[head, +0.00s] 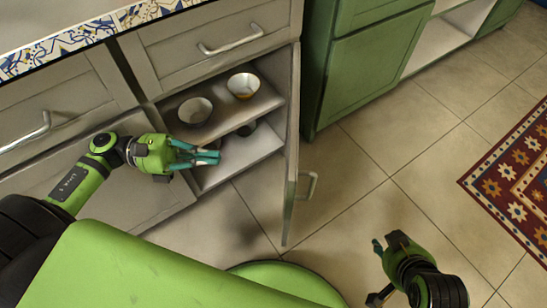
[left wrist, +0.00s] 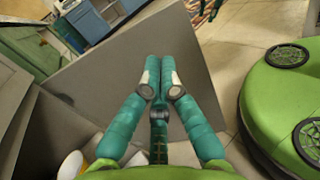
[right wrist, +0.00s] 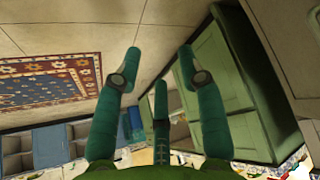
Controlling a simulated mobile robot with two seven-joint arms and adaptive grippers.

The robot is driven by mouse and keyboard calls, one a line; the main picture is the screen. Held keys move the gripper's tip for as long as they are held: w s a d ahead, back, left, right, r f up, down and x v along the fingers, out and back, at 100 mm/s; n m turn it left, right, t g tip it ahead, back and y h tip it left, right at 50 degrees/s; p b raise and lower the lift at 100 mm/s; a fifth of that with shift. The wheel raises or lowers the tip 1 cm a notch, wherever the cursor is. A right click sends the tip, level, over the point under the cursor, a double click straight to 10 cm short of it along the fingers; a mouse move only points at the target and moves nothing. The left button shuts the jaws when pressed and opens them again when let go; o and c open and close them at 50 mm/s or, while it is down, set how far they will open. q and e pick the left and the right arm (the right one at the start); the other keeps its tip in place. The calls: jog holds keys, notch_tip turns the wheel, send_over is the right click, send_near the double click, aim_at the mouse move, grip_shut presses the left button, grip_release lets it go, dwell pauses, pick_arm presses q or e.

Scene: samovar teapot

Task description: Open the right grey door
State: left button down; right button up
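The right grey door (head: 291,150) stands swung open, edge-on in the head view, with its metal handle (head: 308,186) on the outer side. Its broad flat panel (left wrist: 105,75) fills much of the left wrist view. My left gripper (head: 212,157) is in front of the open cupboard, left of the door, on its inner side. Its fingers (left wrist: 158,62) are drawn together with nothing visible between them; contact with the door cannot be told. My right gripper (head: 376,270) is above the floor, right of the door and apart from it. Its fingers (right wrist: 160,65) are spread and empty.
Two bowls, one grey (head: 195,111) and one pale (head: 243,86), stand on the cupboard's upper shelf. A grey drawer (head: 215,40) is shut above. A green cabinet (head: 370,70) stands to the right. The tiled floor (head: 365,140) is free up to a patterned rug (head: 515,180).

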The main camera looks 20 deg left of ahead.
pick_arm(q)
jog(key=x, duration=1.3)
pick_arm(e)
jog(key=shift+s+d+f+g, duration=0.2)
jog(key=shift+s+f+g, duration=0.15)
jog(key=shift+s, duration=0.25)
pick_arm(q)
jog(key=shift+d+r, duration=0.1)
jog(key=shift+d, duration=0.1)
